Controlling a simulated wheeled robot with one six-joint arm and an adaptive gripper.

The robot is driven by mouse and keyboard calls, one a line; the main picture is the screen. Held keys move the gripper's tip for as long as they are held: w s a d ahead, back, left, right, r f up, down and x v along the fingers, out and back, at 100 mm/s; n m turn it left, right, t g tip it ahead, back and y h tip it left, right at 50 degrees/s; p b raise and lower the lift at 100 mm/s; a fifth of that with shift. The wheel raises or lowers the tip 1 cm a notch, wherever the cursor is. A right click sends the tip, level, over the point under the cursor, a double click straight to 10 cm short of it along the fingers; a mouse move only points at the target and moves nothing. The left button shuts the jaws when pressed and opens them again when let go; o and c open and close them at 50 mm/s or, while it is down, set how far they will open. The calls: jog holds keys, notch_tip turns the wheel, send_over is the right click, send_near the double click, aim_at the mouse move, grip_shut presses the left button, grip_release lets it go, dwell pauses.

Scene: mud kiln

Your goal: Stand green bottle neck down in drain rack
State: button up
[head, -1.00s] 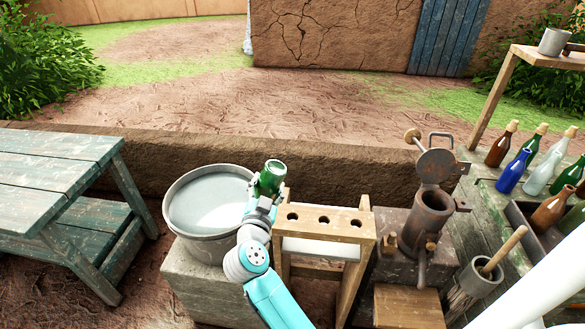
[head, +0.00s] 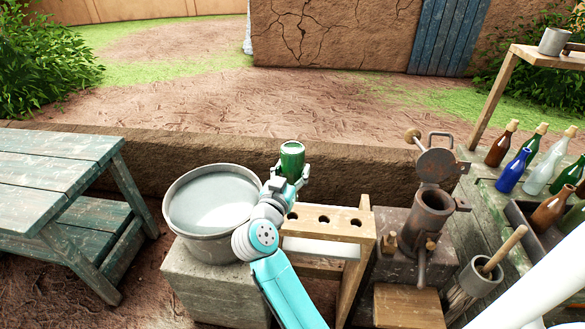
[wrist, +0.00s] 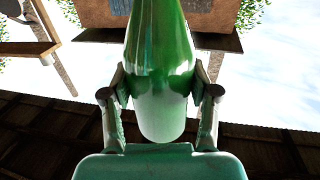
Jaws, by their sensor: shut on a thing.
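The green bottle (head: 291,162) is held in my gripper (head: 290,178), its base up and its neck end hidden below in the head view. In the wrist view my gripper (wrist: 162,100) has a finger against each side of the green bottle (wrist: 160,60). The wooden drain rack (head: 342,220) has a top board with three round holes in a row. The bottle is above and behind the rack's left end, near the leftmost hole. No bottle stands in the holes.
A grey tub of water (head: 178,220) stands on a block left of the rack. A metal device with a lidded cylinder (head: 432,215) stands close on the right. Several bottles stand on a bench (head: 480,178) farther right. A green table (head: 60,165) is at left.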

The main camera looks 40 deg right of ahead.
jog(key=shift+f, duration=3.1)
jog(key=shift+f, duration=2.85)
jog(key=o, duration=1.4)
jog(key=shift+c, duration=0.2)
jog(key=shift+f, duration=0.1)
jog(key=v, duration=1.2)
